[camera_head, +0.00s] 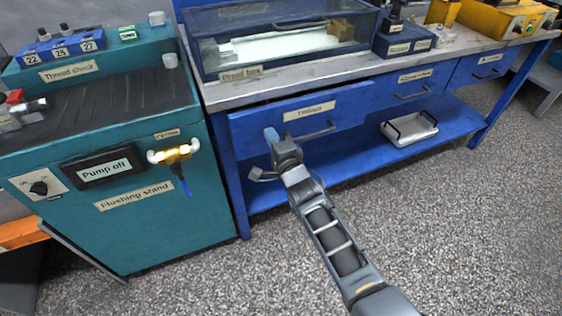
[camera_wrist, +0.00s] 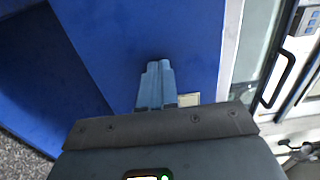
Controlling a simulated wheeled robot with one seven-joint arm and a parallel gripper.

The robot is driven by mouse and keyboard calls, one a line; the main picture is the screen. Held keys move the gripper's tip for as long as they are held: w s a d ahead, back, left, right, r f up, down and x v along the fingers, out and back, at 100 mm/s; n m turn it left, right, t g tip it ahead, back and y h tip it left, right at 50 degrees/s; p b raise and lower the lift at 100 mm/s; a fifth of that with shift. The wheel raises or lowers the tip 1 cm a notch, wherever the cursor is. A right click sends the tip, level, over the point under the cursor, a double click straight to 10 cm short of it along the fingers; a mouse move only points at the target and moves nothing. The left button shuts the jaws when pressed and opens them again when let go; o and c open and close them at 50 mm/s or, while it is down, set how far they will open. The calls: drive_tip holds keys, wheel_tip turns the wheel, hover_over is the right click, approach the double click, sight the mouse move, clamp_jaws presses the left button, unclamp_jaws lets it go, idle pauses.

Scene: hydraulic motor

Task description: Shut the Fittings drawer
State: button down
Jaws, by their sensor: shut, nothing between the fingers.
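The Fittings drawer (camera_head: 256,118) is the left drawer under the blue bench, with a pale label and a bar handle (camera_head: 318,132) on its front. The front looks close to the bench frame; I cannot tell whether a small gap remains. My gripper (camera_head: 270,134) is shut and empty, its fingertips at the left part of the drawer front, left of the handle. In the wrist view the shut fingers (camera_wrist: 154,68) point at the blue drawer front (camera_wrist: 120,35), touching or very near it. A corner of the label shows beside them; the handle is hidden there.
The teal flushing stand (camera_head: 130,215) with a brass valve (camera_head: 174,154) is left of my arm. A glass-fronted box (camera_head: 280,45) stands on the bench top. Two more drawers (camera_head: 410,86) are to the right. A white tray (camera_head: 409,130) sits on the lower shelf. The floor in front is clear.

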sight(266, 126)
drive_tip(key=b+x, duration=0.2)
drive_tip(key=x, duration=0.2)
drive_tip(key=shift+f+b, duration=0.15)
drive_tip(key=shift+b, duration=0.25)
drive_tip(key=shift+w+a+r, duration=0.15)
drive_tip(key=shift+w+r, duration=0.15)
drive_tip(key=shift+r, duration=0.1)
